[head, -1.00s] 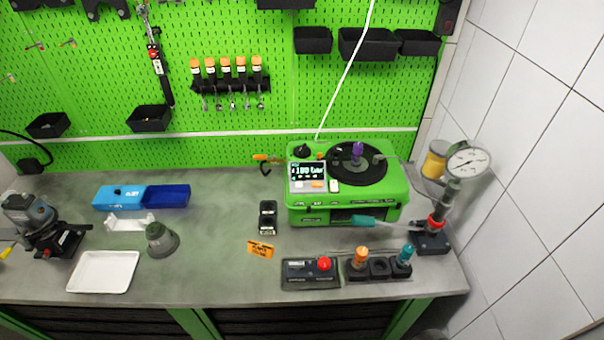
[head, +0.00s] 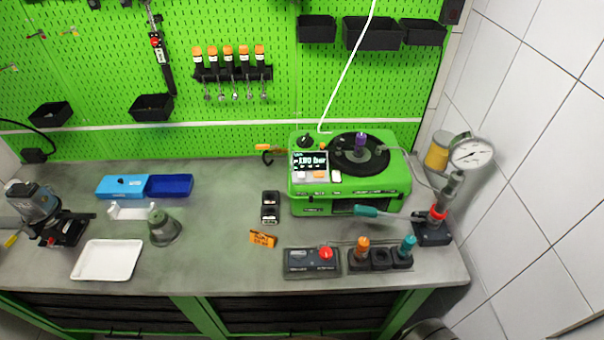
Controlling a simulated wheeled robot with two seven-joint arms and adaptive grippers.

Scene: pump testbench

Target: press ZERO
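The green pump test unit (head: 350,203) stands at the back right of the bench. Its small screen (head: 309,161) is lit, with writing too small to read surely. Below the screen are a pale button (head: 303,175) and an orange button (head: 319,175), with a white button (head: 335,176) to their right. I cannot read which one is marked ZERO. A dark knob (head: 305,141) sits above the screen, and a black round plate (head: 362,157) with a purple part lies to its right. Neither of my grippers shows in the head view.
A gauge (head: 471,153) on a stand is right of the unit. A black box (head: 312,262) with a red button is in front. A white tray (head: 107,260) lies at left. The middle bench is mostly clear.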

